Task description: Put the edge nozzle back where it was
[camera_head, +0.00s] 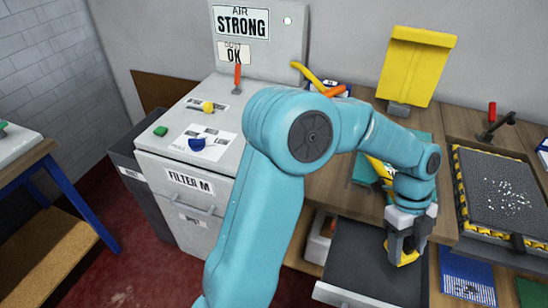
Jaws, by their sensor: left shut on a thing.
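My left gripper (403,250) is at the lower right, pointing down and shut on a yellow piece (408,260). The gripper's fingers hide much of this piece. It looks like the edge nozzle, but its full shape does not show. The gripper and piece are over the dark lining of an open drawer (350,262) below the wooden bench. I cannot tell if the piece touches the lining. My right gripper is not in view.
Another yellow item (378,168) lies on a green mat (361,172), partly behind my arm. A tray of dark grit (490,185) stands on the bench at right. The grey FILTER M cabinet (183,165) stands left of my arm. A yellow panel (415,68) rises behind.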

